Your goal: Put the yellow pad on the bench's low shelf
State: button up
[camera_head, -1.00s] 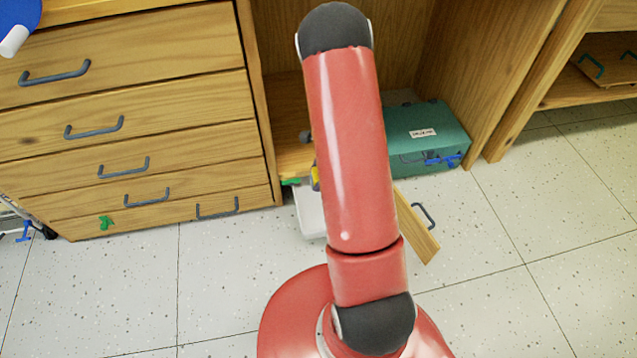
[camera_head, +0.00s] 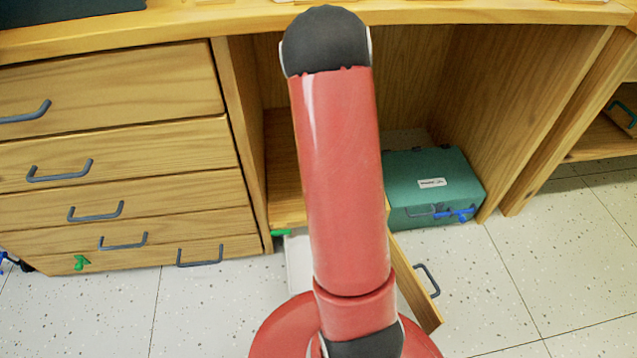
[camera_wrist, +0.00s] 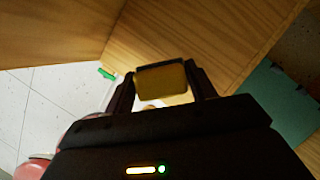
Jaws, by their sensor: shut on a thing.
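The yellow pad (camera_wrist: 162,82) is held between the two fingers of my gripper (camera_wrist: 160,78) in the wrist view. My gripper is shut on it, with wooden panels close beyond. In the head view my red arm hides the gripper and the pad. The bench's low shelf (camera_head: 284,165) is the wooden board inside the open bay, left of my arm. Part of it is hidden behind the arm. I cannot tell from the wrist view whether the pad touches any wood.
A teal box (camera_head: 405,168) stands on the right in the bay. An open drawer front (camera_head: 416,285) with a dark handle juts out below the bay. A green key-like piece (camera_head: 280,232) is at the shelf's front edge. Closed drawers (camera_head: 125,190) stand left. Floor at right is clear.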

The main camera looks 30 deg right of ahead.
notch_tip(320, 180, down, 17)
jog(key=b, duration=0.5)
jog(key=shift+r, duration=0.1)
jog(key=shift+f, duration=0.25)
jog(key=o, duration=1)
jog(key=shift+r, duration=0.1)
